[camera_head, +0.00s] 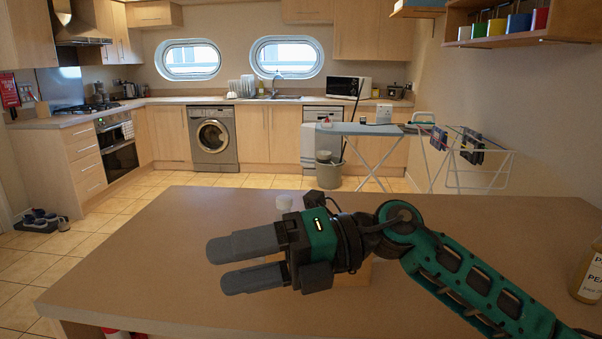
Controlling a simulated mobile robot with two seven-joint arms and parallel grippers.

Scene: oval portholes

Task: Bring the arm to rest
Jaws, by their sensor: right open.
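My right gripper (228,264) is over the brown counter (150,240) in front of me. Its two dark grey fingers point left and stand apart, with a gap between them and nothing in it. My green and black right arm (450,270) comes in from the lower right. A small white round thing (284,202) shows just behind the gripper; its lower part is hidden. A light wooden thing (356,273) is mostly hidden behind the gripper's wrist. My left gripper is not in view.
A bottle with a pale label (590,272) stands at the counter's right edge. The counter's left part is clear. Beyond it are an ironing board (360,129), a drying rack (490,150), a grey bin (329,174) and a washing machine (212,137).

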